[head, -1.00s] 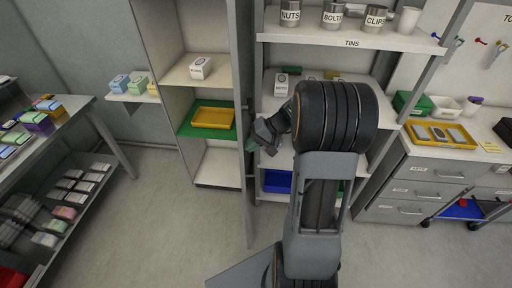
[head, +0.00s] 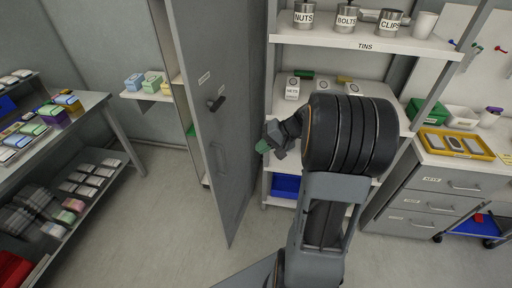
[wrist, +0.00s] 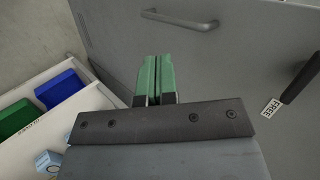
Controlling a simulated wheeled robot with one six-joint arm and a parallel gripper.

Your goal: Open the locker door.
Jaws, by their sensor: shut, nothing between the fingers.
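The grey locker door (head: 232,130) stands partly open, its outer face toward me and its free edge to the left. It carries a black lever (head: 216,103) and a grey pull handle (head: 218,158). In the wrist view the handle (wrist: 180,20) is beyond my fingertips, and the lever (wrist: 300,80) is at the right beside a FREE label. My gripper (head: 263,146) is shut and empty, to the right of the door on its outer side. Its green fingers (wrist: 154,78) show together in the wrist view. The door hides most of the locker's inside.
Shelving with tins (head: 345,18) and a blue bin (head: 286,186) stands close right of the door. A drawer cabinet (head: 430,190) is farther right. A rack of small boxes (head: 70,165) stands left. The floor before the door (head: 180,235) is clear.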

